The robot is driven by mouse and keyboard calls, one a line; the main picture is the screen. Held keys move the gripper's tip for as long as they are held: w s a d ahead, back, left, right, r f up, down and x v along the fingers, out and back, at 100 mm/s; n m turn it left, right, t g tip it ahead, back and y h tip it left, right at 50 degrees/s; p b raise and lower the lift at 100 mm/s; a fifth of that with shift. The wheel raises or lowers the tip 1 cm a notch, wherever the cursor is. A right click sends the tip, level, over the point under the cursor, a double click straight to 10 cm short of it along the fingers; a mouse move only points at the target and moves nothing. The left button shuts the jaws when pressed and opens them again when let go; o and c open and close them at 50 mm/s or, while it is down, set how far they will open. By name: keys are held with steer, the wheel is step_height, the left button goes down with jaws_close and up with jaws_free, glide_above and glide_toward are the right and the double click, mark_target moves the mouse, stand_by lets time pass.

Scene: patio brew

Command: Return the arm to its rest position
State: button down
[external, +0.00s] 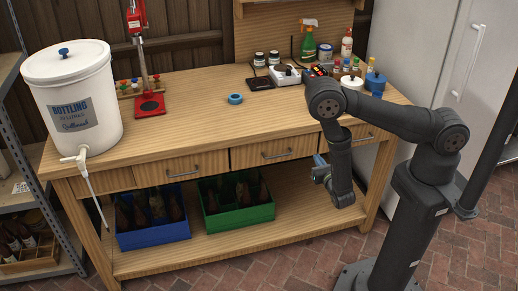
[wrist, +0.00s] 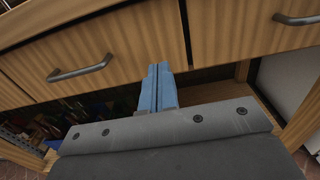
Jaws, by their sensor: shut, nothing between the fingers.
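My gripper (wrist: 158,90) is shut and empty, its two blue fingers together in the wrist view. In the external view my gripper (external: 319,160) hangs in front of the workbench, below the top and near the drawer fronts at the right. My arm is folded, with the elbow raised above the bench's right end and the forearm pointing down. I cannot tell the exact gap between the fingers and the drawer fronts.
The wooden workbench (external: 200,104) carries a white bottling bucket (external: 75,105), a red capper (external: 150,104), blue tape (external: 235,99) and several bottles. A blue crate (external: 153,234) and a green crate (external: 238,218) stand on the lower shelf. Drawer handles (wrist: 80,69) stick out nearby. A white fridge (external: 420,60) is behind my arm.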

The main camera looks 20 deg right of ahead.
steer(key=shift+w, duration=2.95)
steer(key=s, duration=1.2)
steer(key=shift+s, duration=0.35)
glide_toward(309, 146)
steer(key=shift+w, duration=3.3)
